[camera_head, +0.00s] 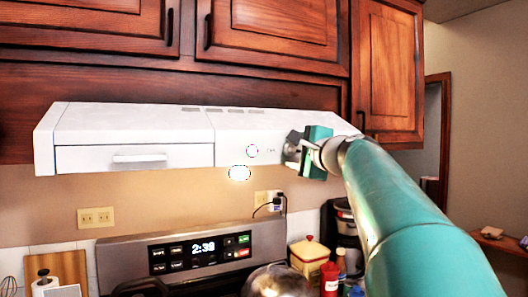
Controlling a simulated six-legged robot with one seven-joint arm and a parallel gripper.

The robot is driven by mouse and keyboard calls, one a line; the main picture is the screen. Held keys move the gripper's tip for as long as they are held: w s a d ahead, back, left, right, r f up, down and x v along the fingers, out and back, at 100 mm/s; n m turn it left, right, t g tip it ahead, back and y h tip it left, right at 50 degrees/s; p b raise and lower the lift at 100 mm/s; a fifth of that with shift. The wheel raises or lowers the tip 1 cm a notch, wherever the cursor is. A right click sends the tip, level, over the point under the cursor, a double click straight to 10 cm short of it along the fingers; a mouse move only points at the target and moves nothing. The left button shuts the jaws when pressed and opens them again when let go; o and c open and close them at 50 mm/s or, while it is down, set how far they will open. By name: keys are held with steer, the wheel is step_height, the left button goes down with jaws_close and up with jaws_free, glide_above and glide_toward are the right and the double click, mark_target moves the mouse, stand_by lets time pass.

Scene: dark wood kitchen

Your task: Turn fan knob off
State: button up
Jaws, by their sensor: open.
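A white range hood (135,125) hangs under dark wood cabinets. A small round fan knob (252,151) sits on the right half of its front face, with faint markings to its right. A bright round light (239,173) shows at the hood's lower edge, below and left of the knob. My gripper (292,150) is at the right part of the hood's front, a short way right of the knob and apart from it in the picture. Its jaws are open and empty. The gripper hides part of the hood's right end.
Below stands a stove with a lit control panel (200,251). A yellow canister (310,258), a red bottle (329,279) and a black coffee maker (342,225) stand right of it. An outlet with a plug (268,200) is on the wall. Space directly before the knob looks clear.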

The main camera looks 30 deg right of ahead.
steer(key=shift+w, duration=0.1)
steer(key=c, duration=1)
steer(key=shift+o, duration=0.2)
steer(key=shift+n, duration=0.3)
steer(key=n, duration=1.9)
steer(key=shift+n, duration=0.3)
